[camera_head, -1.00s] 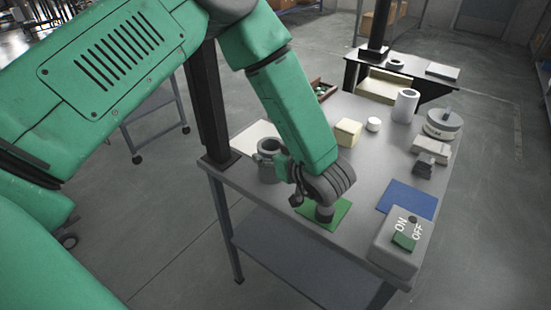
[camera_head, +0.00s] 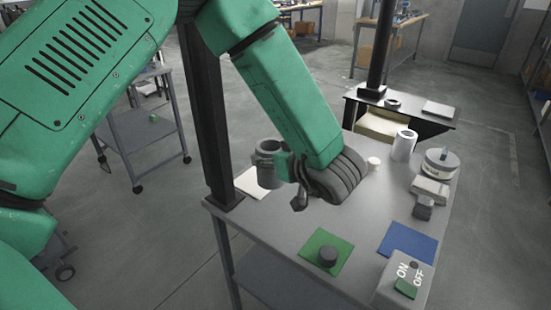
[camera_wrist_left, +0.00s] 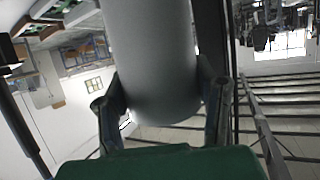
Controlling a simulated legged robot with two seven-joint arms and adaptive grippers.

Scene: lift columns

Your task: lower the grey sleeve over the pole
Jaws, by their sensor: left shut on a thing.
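The grey sleeve (camera_head: 267,168) is an upright open tube in the head view, left of my arm's end. My left gripper (camera_head: 280,166) is shut on it. In the left wrist view the sleeve (camera_wrist_left: 155,60) fills the space between the two fingers (camera_wrist_left: 160,112). The sleeve's lower opening is not visible. My right gripper is not in view.
The grey table (camera_head: 290,228) also bears a blue mat (camera_head: 408,242), an ON/OFF switch box (camera_head: 392,286), a white tube (camera_head: 403,146) and a round dial-like device (camera_head: 441,162). A tall black post (camera_head: 205,110) rises at the left. A low black stand (camera_head: 436,113) is behind.

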